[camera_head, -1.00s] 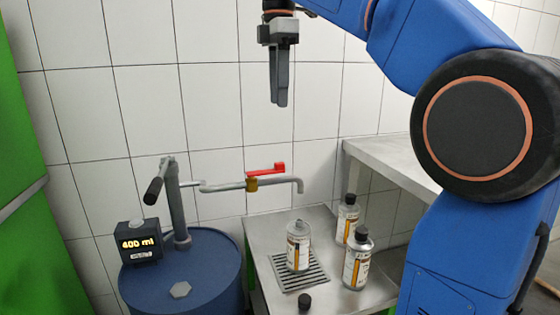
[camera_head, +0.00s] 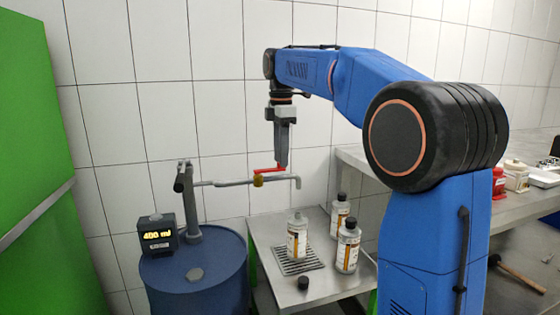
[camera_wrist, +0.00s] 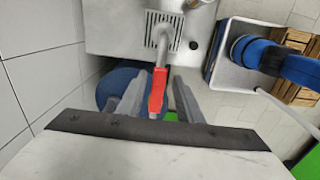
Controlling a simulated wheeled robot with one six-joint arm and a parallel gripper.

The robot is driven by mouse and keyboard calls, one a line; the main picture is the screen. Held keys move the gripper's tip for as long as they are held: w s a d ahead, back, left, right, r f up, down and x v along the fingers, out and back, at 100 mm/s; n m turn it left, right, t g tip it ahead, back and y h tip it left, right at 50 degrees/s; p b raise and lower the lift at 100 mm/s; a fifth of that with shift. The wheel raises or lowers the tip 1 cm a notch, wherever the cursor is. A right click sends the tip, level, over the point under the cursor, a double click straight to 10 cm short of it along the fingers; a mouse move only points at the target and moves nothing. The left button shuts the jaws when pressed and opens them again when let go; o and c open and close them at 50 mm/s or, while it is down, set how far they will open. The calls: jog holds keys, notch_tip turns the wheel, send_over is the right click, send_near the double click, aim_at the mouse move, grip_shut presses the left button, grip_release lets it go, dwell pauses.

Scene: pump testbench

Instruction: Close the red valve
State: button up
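The red valve handle (camera_head: 266,170) sits on a brass valve body (camera_head: 258,181) in the grey outlet pipe (camera_head: 232,183). The handle lies roughly along the pipe, pointing toward the spout. My gripper (camera_head: 282,164) points down, its fingertips at the handle's spout-side end. In the wrist view, the red handle (camera_wrist: 157,91) shows between the two spread fingers of my gripper (camera_wrist: 158,98), with gaps on both sides. The gripper is open. Whether the fingertips reach down past the handle is hard to tell.
A blue drum (camera_head: 195,280) carries the pump and a display (camera_head: 157,236) reading 400 ml. An uncapped bottle (camera_head: 297,238) stands on the grate below the spout. Two capped bottles stand to its right, and a black cap (camera_head: 303,283) lies in front. The tiled wall is close behind the pipe.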

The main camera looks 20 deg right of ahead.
jog(key=shift+f, duration=0.45)
grip_shut()
jog(key=shift+s, duration=0.1)
